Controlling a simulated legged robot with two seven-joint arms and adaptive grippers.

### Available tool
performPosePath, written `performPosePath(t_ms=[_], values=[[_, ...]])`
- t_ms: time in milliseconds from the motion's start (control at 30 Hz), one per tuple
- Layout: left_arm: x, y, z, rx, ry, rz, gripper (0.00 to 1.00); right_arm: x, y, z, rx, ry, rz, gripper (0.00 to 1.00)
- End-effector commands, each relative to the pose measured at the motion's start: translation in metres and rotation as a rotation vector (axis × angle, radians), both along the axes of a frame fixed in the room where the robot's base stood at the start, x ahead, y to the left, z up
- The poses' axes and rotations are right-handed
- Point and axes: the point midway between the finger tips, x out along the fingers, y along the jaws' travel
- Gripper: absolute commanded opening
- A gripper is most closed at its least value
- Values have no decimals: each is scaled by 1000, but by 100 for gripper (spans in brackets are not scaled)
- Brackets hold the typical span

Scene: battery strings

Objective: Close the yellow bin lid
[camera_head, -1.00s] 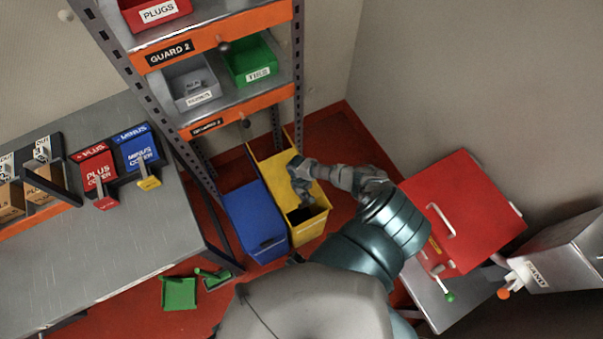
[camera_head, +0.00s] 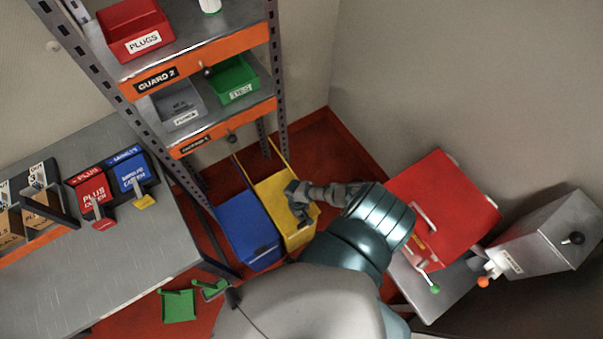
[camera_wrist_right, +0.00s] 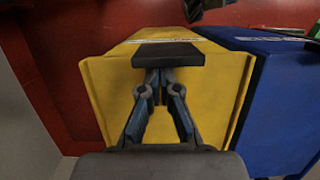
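The yellow bin (camera_head: 272,188) stands on the red floor beside the shelf rack, with its yellow top facing up. In the right wrist view the yellow bin (camera_wrist_right: 112,95) shows a yellow face and a dark handle-like bar (camera_wrist_right: 168,54) at its upper edge. I cannot tell whether the lid is fully down. My right gripper (camera_head: 296,208) is at the bin's near end. In the wrist view the right gripper (camera_wrist_right: 160,76) has its fingertips together just below the dark bar; contact is unclear. My left gripper is out of view.
A blue bin (camera_head: 246,226) stands close against the yellow bin's left side. The rack's orange shelf edge (camera_head: 222,127) is above and behind. A red case (camera_head: 440,200) is at right, a grey workbench (camera_head: 110,260) at left. Green parts (camera_head: 178,306) lie on the floor.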

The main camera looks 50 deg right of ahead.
Motion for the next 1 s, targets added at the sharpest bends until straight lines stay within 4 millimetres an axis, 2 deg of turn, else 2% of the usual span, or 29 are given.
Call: performPosePath(t_ms=[33,233,367,467,800,1000], values=[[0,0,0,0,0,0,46,-8,2,-3,2,18,2,0],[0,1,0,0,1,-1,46,-10,3,-2,2,22,2,0],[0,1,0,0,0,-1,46,-7,2,7,4,21,3,0],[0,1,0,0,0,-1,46,-3,0,22,3,17,4,0],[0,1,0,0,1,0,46,21,-8,93,1,5,3,0],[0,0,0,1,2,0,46,27,-10,112,2,3,1,0]])
